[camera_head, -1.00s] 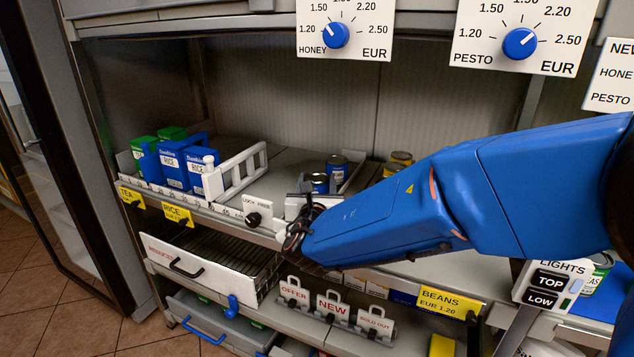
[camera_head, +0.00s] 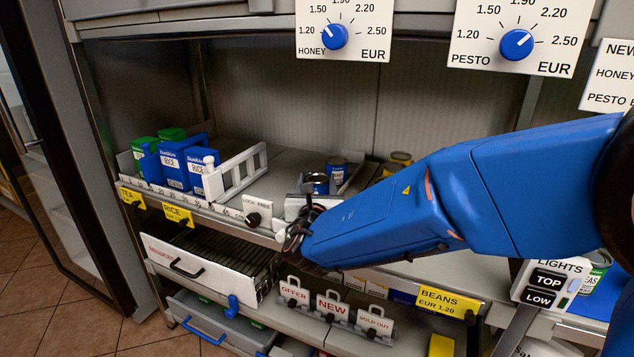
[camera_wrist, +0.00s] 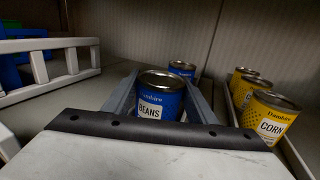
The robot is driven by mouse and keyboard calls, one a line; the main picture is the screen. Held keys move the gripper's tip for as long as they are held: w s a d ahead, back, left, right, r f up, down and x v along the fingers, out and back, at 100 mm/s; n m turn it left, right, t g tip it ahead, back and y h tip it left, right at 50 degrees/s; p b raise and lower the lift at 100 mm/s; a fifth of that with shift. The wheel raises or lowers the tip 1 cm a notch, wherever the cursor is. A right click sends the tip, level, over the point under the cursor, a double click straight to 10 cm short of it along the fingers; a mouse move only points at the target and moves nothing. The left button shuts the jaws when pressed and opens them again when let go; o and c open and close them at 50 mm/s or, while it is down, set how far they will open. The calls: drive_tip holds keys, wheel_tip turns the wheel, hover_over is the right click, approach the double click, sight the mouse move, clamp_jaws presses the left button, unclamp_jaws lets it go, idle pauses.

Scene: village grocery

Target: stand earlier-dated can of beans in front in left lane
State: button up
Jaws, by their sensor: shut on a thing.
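A blue can of beans (camera_wrist: 160,98), label facing me, stands upright between the fingers of my gripper (camera_wrist: 163,100) in the wrist view. My gripper is shut on it. A second blue can (camera_wrist: 182,68) stands just behind it in the same lane. In the head view, the front can (camera_head: 319,184) is partly hidden by my gripper, and the back can (camera_head: 336,168) shows behind it to the right. No date can be read on either can.
Several yellow corn cans (camera_wrist: 268,116) stand close on the right behind a low lane divider (camera_wrist: 232,118). A white rack (camera_wrist: 50,62) stands left, beyond bare shelf. Rice boxes (camera_head: 184,162) are further left. A beans price tag (camera_head: 447,302) hangs at the shelf edge.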

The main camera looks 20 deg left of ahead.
drive_tip(key=o, duration=1.3)
wheel_tip(320, 180, down, 2)
drive_tip(key=shift+f, duration=0.1)
wheel_tip(320, 180, up, 12)
drive_tip(key=shift+r, duration=0.1)
drive_tip(key=shift+s+a, duration=0.1)
